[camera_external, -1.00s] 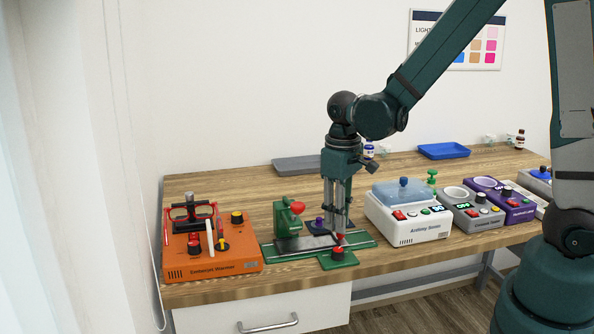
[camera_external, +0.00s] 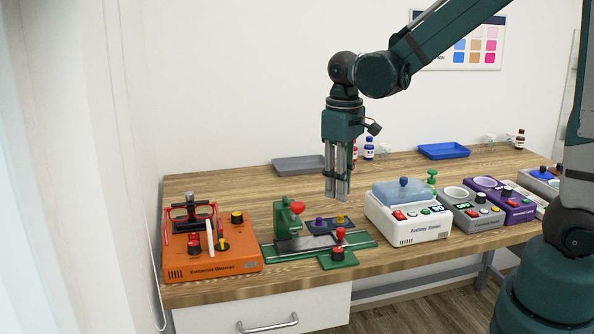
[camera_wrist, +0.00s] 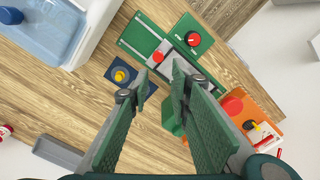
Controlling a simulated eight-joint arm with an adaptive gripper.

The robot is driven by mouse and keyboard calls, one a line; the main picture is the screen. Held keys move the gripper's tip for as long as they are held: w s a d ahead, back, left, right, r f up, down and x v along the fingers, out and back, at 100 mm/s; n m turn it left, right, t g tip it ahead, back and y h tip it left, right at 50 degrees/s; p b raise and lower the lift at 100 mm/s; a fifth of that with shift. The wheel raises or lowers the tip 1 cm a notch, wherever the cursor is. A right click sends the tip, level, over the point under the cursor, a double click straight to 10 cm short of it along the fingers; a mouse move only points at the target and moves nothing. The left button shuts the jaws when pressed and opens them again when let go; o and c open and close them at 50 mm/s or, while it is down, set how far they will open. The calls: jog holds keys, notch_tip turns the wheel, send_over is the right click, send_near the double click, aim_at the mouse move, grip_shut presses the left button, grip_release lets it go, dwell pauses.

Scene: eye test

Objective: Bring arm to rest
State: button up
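My gripper (camera_external: 338,196) hangs pointing down above the green machine (camera_external: 292,220) at the front of the table, clear of it. In the wrist view my gripper (camera_wrist: 160,88) has its two fingers apart with nothing between them. The machine's green base with its red knob (camera_wrist: 193,39) and a small red-topped part (camera_wrist: 155,57) show beyond the fingertips. The arm reaches in from the right side of the external view.
An orange device (camera_external: 212,257) stands at left, a white device with a blue lid (camera_external: 408,226) at right. Grey (camera_external: 477,213) and purple (camera_external: 513,207) devices stand farther right. A grey tray (camera_external: 298,164) and blue tray (camera_external: 443,151) lie at the back.

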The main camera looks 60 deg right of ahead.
jog(key=shift+r, duration=0.1)
dwell(0.6)
jog(key=s+a+r+t, duration=0.3)
jog(key=s+a+r, duration=0.1)
jog(key=s, duration=0.3)
jog(key=s+a+r+n+t+b, duration=0.1)
jog(key=s+a+r+t, duration=0.3)
jog(key=s+r, duration=0.2)
jog(key=shift+s+r, duration=0.15)
jog(key=shift+s, duration=0.4)
dwell(0.4)
dwell(3.2)
